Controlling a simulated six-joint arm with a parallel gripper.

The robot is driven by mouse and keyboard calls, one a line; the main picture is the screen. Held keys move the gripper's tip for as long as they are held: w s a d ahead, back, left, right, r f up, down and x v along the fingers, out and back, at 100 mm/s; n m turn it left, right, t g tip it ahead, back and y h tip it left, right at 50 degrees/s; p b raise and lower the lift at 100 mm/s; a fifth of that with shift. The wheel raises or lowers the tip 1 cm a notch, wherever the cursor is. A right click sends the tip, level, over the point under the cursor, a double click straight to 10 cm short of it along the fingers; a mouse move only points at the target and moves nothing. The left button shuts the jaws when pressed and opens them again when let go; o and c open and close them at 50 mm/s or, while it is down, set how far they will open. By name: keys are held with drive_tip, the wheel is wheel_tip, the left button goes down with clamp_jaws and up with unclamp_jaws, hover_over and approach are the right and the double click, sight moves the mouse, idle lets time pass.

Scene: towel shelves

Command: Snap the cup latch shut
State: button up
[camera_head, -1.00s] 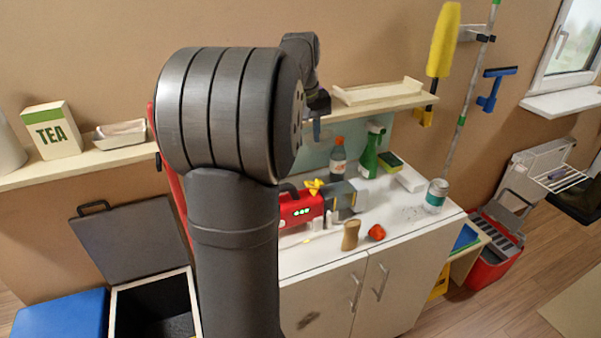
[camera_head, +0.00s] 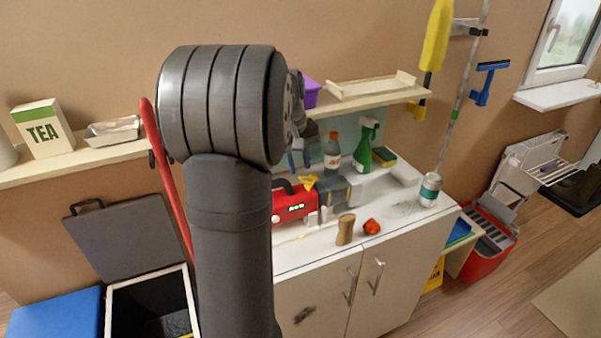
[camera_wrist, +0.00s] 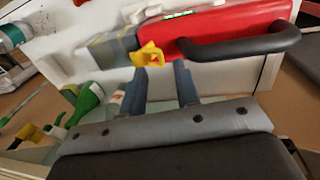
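A red appliance (camera_head: 293,207) with a black handle and green lights lies on the white cabinet top; it also shows in the wrist view (camera_wrist: 225,25). A grey cup-like section (camera_head: 334,190) joins its right end and also shows in the wrist view (camera_wrist: 105,50). A yellow latch-like piece (camera_head: 308,182) sits where the two meet. It also shows in the wrist view (camera_wrist: 147,55), just beyond my fingertips; whether it stands raised is unclear. My gripper (camera_wrist: 159,68) is open and empty, its blue-grey fingers apart. In the head view my gripper (camera_head: 298,159) is partly hidden by my arm, above the appliance.
A bottle with an orange cap (camera_head: 332,155) and a green spray bottle (camera_head: 363,150) stand behind the grey section. A wooden block (camera_head: 345,229) and a red object (camera_head: 372,227) lie in front. A wall shelf (camera_head: 365,100) is above.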

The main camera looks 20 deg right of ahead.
sight(302, 180)
drive_tip(key=shift+d+f, duration=0.15)
drive_tip(key=shift+f, duration=0.75)
drive_tip(key=shift+d+f, duration=0.1)
drive_tip(key=shift+f, duration=0.8)
clamp_jaws()
